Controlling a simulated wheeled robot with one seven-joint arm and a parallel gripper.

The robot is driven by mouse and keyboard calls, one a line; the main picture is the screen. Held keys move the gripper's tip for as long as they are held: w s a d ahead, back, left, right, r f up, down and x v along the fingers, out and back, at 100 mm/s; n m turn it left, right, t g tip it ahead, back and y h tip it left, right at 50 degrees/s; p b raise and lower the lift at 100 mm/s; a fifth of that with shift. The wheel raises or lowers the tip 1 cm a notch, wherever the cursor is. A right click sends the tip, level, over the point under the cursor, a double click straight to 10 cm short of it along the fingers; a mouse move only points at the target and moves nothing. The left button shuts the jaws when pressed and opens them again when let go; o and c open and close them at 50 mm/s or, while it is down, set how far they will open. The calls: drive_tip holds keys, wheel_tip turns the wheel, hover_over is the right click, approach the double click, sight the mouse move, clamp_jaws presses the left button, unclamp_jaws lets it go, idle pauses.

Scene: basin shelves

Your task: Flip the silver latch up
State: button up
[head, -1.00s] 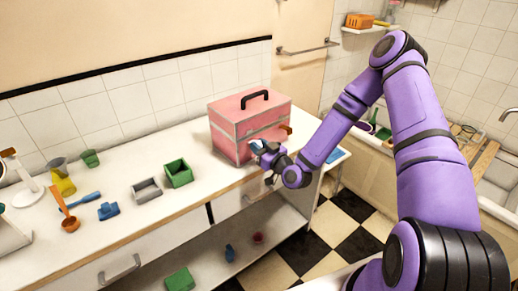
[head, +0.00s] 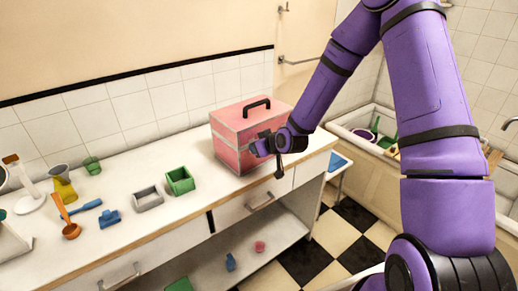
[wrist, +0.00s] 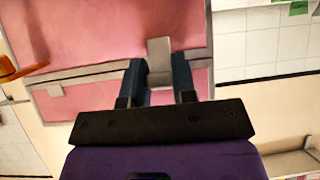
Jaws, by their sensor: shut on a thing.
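The pink box (head: 232,141) with silver-grey edge strips and a black top handle (head: 256,105) stands on the white counter. Its silver latch (wrist: 159,50) is a small plate crossing the seam strip in the wrist view. My gripper (head: 259,148) is at the front of the box in the head view. In the wrist view, the dark fingers of my gripper (wrist: 159,79) are on either side of the latch's end, shut on it. In the head view the gripper hides the latch.
An orange piece (wrist: 12,70) sticks out from the box at the left of the wrist view. A green bin (head: 180,182) and a grey bin (head: 148,198) stand left of the box. A drawer handle (head: 261,203) lies below the counter edge.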

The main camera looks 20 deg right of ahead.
idle(0.3)
drive_tip(key=o, duration=0.9)
drive_tip(key=shift+w, duration=0.1)
drive_tip(key=shift+r, duration=0.1)
drive_tip(key=v, duration=1)
drive_tip(key=shift+s+r, duration=0.25)
